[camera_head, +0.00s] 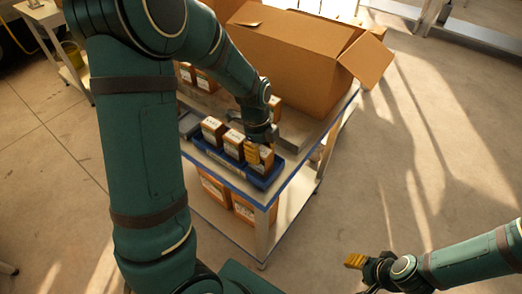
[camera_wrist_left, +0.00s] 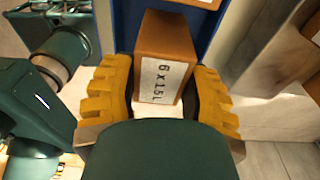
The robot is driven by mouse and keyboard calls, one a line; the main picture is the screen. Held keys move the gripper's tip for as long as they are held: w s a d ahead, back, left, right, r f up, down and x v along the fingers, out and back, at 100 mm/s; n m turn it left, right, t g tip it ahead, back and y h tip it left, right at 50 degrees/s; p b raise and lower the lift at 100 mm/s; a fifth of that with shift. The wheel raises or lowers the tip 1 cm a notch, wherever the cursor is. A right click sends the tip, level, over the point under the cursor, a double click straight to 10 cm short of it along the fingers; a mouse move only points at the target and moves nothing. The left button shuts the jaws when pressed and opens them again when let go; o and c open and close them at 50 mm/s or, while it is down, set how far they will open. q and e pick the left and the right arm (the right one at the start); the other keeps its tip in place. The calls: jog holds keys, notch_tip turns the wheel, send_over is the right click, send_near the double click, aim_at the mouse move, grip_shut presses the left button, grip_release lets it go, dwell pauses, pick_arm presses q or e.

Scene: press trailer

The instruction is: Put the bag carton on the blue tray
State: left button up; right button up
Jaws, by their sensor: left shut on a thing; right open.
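My left gripper (camera_head: 259,152) is at the right end of the blue tray (camera_head: 226,165) on the trolley top. Its yellow fingers are shut on an orange-brown carton (camera_head: 263,165), taken to be the bag carton. In the left wrist view this carton (camera_wrist_left: 165,60) is between the fingers, with a white label reading "6 x 1.5 L" and blue tray surface around its far end. I cannot tell whether it rests on the tray. Two similar cartons (camera_head: 212,130) (camera_head: 233,144) stand beside it in the tray. My right gripper (camera_head: 362,264) is open and empty, away from the trolley.
A large open cardboard box (camera_head: 290,60) fills the back of the trolley top. More small cartons (camera_head: 203,82) stand behind the tray. Larger cartons (camera_head: 214,189) sit on the lower shelf. Clear floor (camera_head: 420,180) lies to the right. A side table (camera_head: 48,22) stands at far left.

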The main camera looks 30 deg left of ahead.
pick_arm(q)
jog(key=shift+f, duration=0.1)
jog(key=o, duration=1.2)
jog(key=shift+r, duration=0.45)
jog(key=r, duration=0.3)
jog(key=a+r+p, duration=0.1)
jog(key=r, duration=0.7)
jog(key=shift+a+r+p, duration=0.15)
jog(key=shift+a+p, duration=0.05)
jog(key=shift+p, duration=0.2)
